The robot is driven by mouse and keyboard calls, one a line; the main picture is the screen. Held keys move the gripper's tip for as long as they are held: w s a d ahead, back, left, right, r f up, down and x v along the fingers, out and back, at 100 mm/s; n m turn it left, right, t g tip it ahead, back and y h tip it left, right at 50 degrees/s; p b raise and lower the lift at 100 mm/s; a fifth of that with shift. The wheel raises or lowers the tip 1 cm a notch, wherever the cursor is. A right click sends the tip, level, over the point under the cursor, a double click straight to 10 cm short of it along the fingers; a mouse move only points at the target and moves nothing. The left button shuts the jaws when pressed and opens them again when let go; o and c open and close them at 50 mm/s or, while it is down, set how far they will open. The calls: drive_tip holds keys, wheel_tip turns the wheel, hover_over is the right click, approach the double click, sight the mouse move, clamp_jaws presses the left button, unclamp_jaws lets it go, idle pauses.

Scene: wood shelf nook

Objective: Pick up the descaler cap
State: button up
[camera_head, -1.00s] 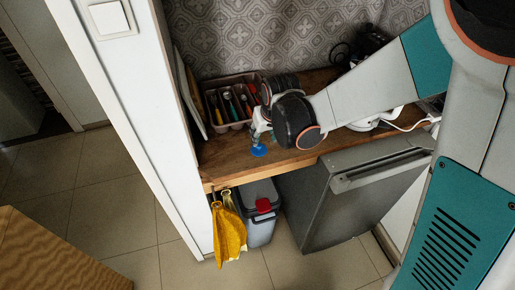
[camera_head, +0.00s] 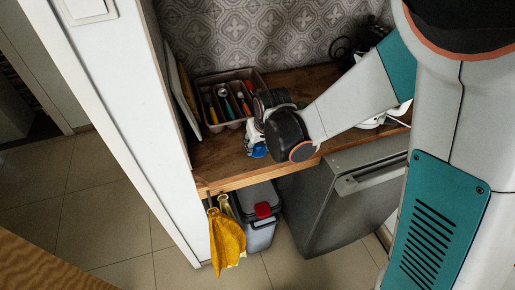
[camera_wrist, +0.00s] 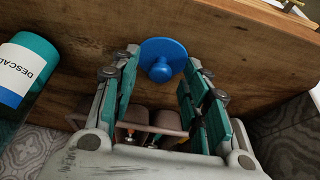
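The descaler cap (camera_wrist: 162,58) is a blue disc with a raised round knob, lying on the wooden counter. In the wrist view it sits between and just beyond the tips of my open gripper (camera_wrist: 158,75). In the head view the cap (camera_head: 259,151) shows as a small blue patch under my gripper (camera_head: 254,141), partly hidden by it. A teal bottle with a white label (camera_wrist: 25,73) reading "DESCA…" is to the left of the gripper in the wrist view. I cannot tell whether the fingers touch the cap.
A cutlery tray (camera_head: 204,82) with several utensils stands behind the gripper against the patterned wall. The wooden counter (camera_head: 222,160) has its front edge close by. A yellow cloth (camera_head: 226,238) and a grey bin (camera_head: 262,236) are below. A white wall panel (camera_head: 120,110) stands to the left.

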drive_tip(key=c, duration=0.8)
drive_tip(key=shift+r, duration=0.1)
